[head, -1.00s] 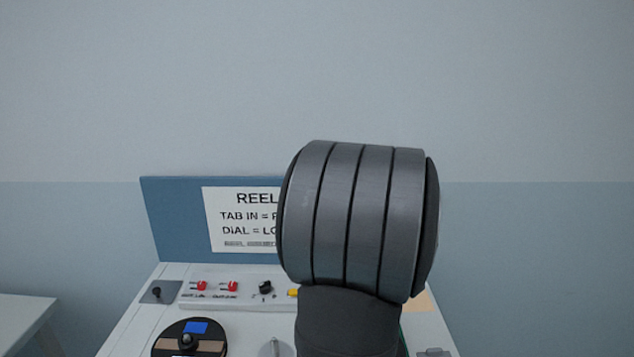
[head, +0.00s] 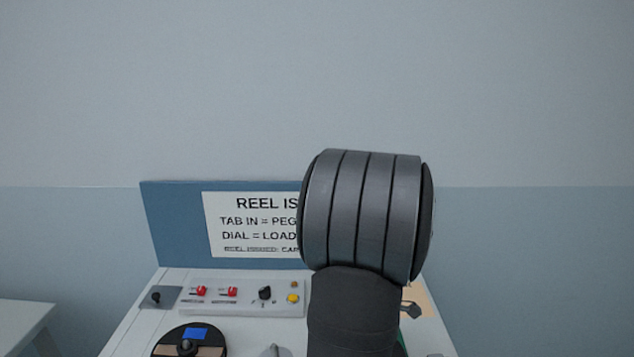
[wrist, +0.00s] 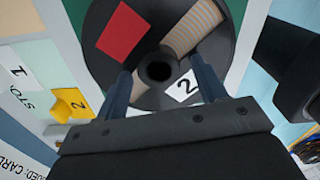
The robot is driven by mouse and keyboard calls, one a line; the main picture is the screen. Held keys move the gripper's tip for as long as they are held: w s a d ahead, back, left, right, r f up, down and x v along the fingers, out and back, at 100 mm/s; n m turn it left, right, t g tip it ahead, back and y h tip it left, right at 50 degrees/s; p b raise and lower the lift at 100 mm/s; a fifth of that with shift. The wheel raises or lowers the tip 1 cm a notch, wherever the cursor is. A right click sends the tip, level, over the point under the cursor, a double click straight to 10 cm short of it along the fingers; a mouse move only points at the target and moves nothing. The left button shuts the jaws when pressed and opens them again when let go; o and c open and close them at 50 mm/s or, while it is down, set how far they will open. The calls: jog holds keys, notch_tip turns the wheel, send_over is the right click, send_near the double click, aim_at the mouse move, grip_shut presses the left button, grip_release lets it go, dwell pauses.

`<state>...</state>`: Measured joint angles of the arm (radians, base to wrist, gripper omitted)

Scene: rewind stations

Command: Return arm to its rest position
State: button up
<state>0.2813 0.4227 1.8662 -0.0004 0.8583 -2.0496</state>
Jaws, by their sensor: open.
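My gripper (wrist: 162,74) is open in the wrist view, its two dark blue fingers apart with nothing held between them. Beyond the fingertips is a black reel (wrist: 100,45) with a red patch, a tan striped part, a white "2" label and a dark centre. I cannot tell the gap between the fingers and the reel. In the head view my arm's thick grey joint stands right of centre and hides most of the gripper and part of the bench.
A white bench (head: 130,335) carries a panel with red switches (head: 201,291), a black dial (head: 265,292) and a yellow button (head: 292,298). A blue signboard (head: 172,222) stands behind. Another black reel (head: 170,345) lies front left. A yellow "2" tag (wrist: 70,103) is left of my gripper.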

jog(key=s+d+r, duration=0.8)
jog(key=s+r, duration=0.1)
jog(key=r, duration=0.2)
jog(key=shift+w+a+f+n, duration=0.2)
jog(key=shift+w+a+n, duration=1.35)
jog(key=shift+a, duration=3.4)
jog(key=shift+w+a+f+n, duration=0.25)
jog(key=shift+w+a+n, duration=1.3)
jog(key=shift+a, duration=3.35)
jog(key=shift+w+a+f+n, duration=0.2)
jog(key=shift+w+a+n, duration=1.35)
jog(key=shift+a, duration=3.4)
